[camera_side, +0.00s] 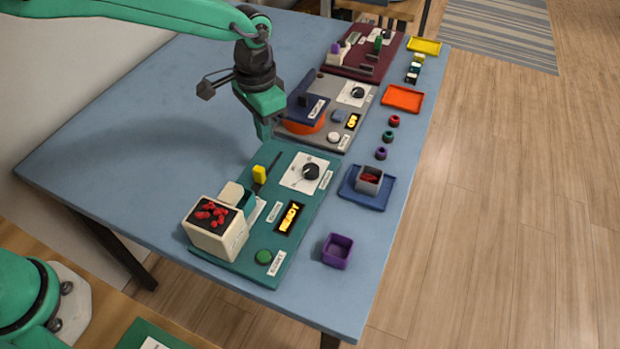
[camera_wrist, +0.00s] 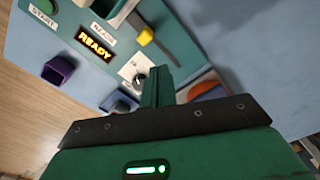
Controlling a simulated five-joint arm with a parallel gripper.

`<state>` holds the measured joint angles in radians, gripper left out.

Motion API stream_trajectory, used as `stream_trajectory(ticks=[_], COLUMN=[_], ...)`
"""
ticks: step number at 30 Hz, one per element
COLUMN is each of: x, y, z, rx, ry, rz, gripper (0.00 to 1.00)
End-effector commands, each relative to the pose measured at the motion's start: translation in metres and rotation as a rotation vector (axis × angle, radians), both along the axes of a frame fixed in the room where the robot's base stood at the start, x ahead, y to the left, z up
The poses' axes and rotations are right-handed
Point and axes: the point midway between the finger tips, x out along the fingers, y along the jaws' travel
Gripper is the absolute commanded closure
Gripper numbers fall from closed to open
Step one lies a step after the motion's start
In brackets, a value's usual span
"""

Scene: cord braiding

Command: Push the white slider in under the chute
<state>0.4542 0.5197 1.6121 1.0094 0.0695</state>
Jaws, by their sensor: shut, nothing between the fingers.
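On the teal panel (camera_side: 308,222), a white slider (camera_side: 256,213) lies beside the cream hopper box (camera_side: 222,240) with red pieces on top. A teal cup (camera_side: 246,199) sits on or against the slider. A cream chute-like block (camera_side: 231,193) sticks out from the box above it, and partly hides how far in the slider is. The slider also shows as a pale strip at the top of the wrist view (camera_wrist: 125,13). My gripper (camera_side: 264,137) is shut and empty, above the table behind the panel and apart from the slider. Its closed fingers show in the wrist view (camera_wrist: 158,80).
A yellow-tipped lever (camera_side: 260,174) stands between my gripper and the slider. The panel has a dial (camera_side: 311,172), a lit READY display (camera_side: 289,217) and a green button (camera_side: 263,257). The grey panel (camera_side: 345,113) lies beyond. The blue table's left side is clear.

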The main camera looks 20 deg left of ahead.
Motion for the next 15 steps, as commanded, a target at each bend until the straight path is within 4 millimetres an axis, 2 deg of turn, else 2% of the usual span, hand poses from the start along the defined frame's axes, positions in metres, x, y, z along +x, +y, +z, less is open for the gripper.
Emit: stream_trajectory(ticks=[9, 15], x=[0.0, 0.0], y=[0.0, 0.0], z=[0.027, 0.033], rx=[-0.001, 0.0], ry=[-0.002, 0.0], rz=[0.0, 0.0], gripper=[1.0, 1.0])
